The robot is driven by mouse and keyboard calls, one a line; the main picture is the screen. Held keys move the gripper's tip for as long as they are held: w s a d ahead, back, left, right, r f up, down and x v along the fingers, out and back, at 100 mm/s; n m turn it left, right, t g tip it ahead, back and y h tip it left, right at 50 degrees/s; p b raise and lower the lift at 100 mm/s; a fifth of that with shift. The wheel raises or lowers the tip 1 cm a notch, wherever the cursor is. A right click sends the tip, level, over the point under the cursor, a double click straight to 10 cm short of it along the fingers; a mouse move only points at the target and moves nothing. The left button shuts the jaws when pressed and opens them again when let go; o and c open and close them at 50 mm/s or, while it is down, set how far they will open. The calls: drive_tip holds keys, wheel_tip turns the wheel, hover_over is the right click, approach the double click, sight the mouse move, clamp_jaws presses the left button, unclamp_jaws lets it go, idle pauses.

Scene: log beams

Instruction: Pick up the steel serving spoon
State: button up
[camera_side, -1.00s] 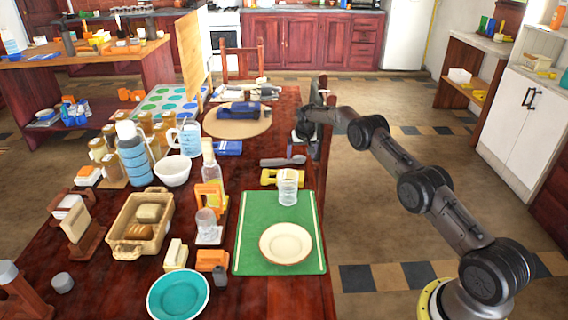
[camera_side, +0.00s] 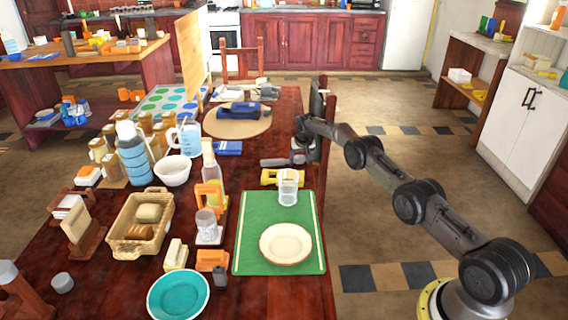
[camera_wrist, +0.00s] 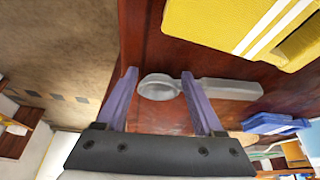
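The steel serving spoon (camera_wrist: 225,89) lies on the dark red table in the wrist view, its bowl to the left and its broad handle to the right. In the side view only part of the spoon (camera_side: 272,162) shows; the rest is hidden by my gripper. My gripper (camera_side: 296,158) is low over the table's right edge at the spoon. In the wrist view my gripper (camera_wrist: 158,75) is open, its two purple fingers wide apart. The spoon's bowl shows between the fingertips, and the neck is by the right fingertip. I cannot tell whether they touch.
A yellow object with white stripes (camera_wrist: 245,25) lies close beside the spoon. A blue box (camera_side: 228,148) is left of it. A clear glass (camera_side: 288,190) stands on the green mat (camera_side: 250,232). A chair (camera_side: 324,125) stands at the table's right edge.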

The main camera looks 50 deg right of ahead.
drive_tip(key=c, duration=0.5)
drive_tip(key=shift+r, duration=0.15)
